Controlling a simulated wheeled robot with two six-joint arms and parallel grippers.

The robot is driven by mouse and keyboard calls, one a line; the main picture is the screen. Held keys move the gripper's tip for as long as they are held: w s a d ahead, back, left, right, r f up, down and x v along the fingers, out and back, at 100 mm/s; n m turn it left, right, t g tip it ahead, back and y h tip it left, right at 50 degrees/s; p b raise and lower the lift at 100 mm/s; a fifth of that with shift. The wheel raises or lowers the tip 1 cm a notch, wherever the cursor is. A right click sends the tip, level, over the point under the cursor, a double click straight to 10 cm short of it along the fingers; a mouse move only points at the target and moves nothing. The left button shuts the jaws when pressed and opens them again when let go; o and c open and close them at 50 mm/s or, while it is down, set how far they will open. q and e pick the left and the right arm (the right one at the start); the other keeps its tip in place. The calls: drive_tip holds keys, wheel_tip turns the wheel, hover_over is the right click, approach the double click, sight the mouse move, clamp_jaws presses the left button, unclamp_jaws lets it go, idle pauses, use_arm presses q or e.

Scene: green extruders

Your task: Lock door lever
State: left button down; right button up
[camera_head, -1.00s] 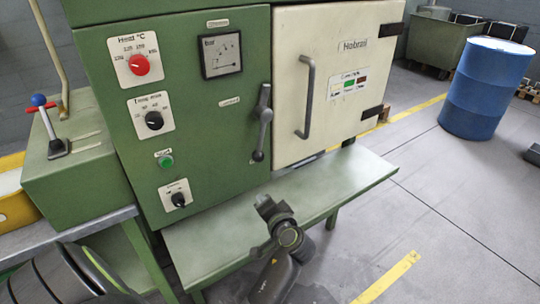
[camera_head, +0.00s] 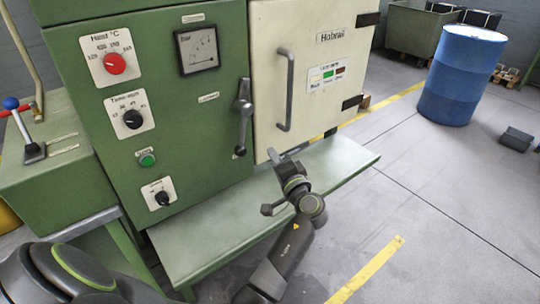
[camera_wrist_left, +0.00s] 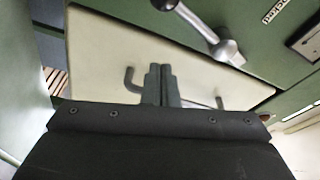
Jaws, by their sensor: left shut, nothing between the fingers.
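The dark grey door lever (camera_head: 242,120) sits on the green front, just left of the white door. Its arm hangs down and ends in a knob. The white door (camera_head: 330,70) with its grey bar handle (camera_head: 286,90) looks closed or nearly so. My left gripper (camera_head: 277,158) is shut and empty in front of the door's lower left corner. It is right of and slightly below the lever knob, apart from it. In the left wrist view the shut fingertips (camera_wrist_left: 161,70) stand before the white door, with the lever (camera_wrist_left: 222,48) to the upper right. My right gripper is not in view.
A green ledge (camera_head: 210,245) runs below the machine front. The control panel with a red knob (camera_head: 115,64) and a gauge (camera_head: 197,50) is left of the lever. A blue drum (camera_head: 460,75) stands on the right. The floor at the right front is mostly clear.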

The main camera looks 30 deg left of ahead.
use_arm(q)
drive_tip(key=a+p, duration=0.3)
drive_tip(key=a, duration=0.4)
drive_tip(key=shift+w+a+f, duration=0.3)
drive_tip(key=shift+w+f, duration=0.05)
drive_tip(key=shift+w, duration=0.05)
drive_tip(key=shift+p, duration=0.3)
